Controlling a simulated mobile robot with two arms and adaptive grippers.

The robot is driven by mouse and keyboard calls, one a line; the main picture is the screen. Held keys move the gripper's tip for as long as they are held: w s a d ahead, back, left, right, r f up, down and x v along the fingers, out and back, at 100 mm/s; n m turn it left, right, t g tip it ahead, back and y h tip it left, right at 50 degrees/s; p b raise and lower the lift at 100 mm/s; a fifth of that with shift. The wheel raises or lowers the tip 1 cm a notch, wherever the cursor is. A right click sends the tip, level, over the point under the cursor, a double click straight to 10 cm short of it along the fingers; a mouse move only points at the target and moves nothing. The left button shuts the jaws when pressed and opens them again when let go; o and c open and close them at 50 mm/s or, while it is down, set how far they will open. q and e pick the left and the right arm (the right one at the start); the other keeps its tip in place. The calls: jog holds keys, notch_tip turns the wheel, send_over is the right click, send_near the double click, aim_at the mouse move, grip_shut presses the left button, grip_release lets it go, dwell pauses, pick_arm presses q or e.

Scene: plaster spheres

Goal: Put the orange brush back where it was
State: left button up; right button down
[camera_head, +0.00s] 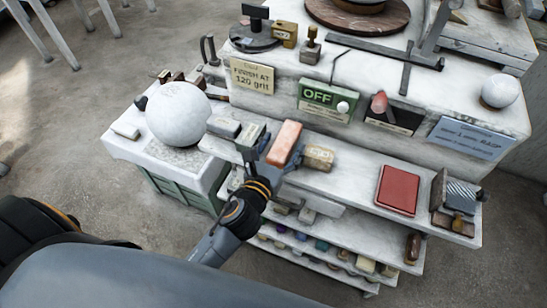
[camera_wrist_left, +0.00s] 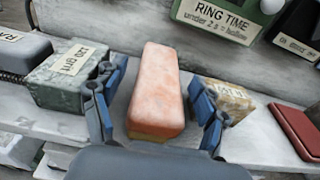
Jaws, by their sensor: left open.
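The orange brush (camera_head: 284,143) is a salmon-orange block on the upper shelf of the white stand, between a grey-green block and a tan block. In the left wrist view the orange brush (camera_wrist_left: 157,85) lies lengthwise, with a yellowish strip at its near lower end. My left gripper (camera_head: 264,158) is at its near end. In the wrist view my left gripper (camera_wrist_left: 154,110) is open, one blue-padded finger on each side of the brush. A gap shows at the left finger; whether the right finger touches is unclear. My right gripper is not in view.
The green block (camera_wrist_left: 68,75) labelled 120 grit sits close to the left finger, and the tan block (camera_wrist_left: 232,100) close to the right finger. A white sphere (camera_head: 178,113) stands at left. A red pad (camera_head: 397,190) lies farther right, with bare shelf before it.

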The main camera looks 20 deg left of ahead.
pick_arm(q)
jog(key=s+r, duration=0.1)
jog(key=s, duration=1)
jog(key=s+a+f+n+g+y, duration=0.1)
jog(key=a+f+n+g+y, duration=0.3)
jog(key=n, duration=0.7)
jog(key=s+a+f+n+g, duration=0.1)
jog(key=s+a+n+g, duration=0.1)
jog(key=a+n, duration=0.6)
jog(key=s+d+f+n+g+h, duration=0.35)
jog(key=s+d+n+g, duration=0.35)
jog(key=n, duration=0.8)
notch_tip(320, 180, down, 25)
jog(key=s+g, duration=0.1)
jog(key=s, duration=0.2)
jog(key=s+a+f, duration=0.1)
jog(key=s+f, duration=0.7)
jog(key=f, duration=0.1)
jog(key=s+a+f+g, duration=0.1)
jog(key=s+a+f, duration=0.1)
jog(key=s+f, duration=0.7)
jog(key=shift+a+g, duration=0.25)
jog(key=shift+g, duration=0.05)
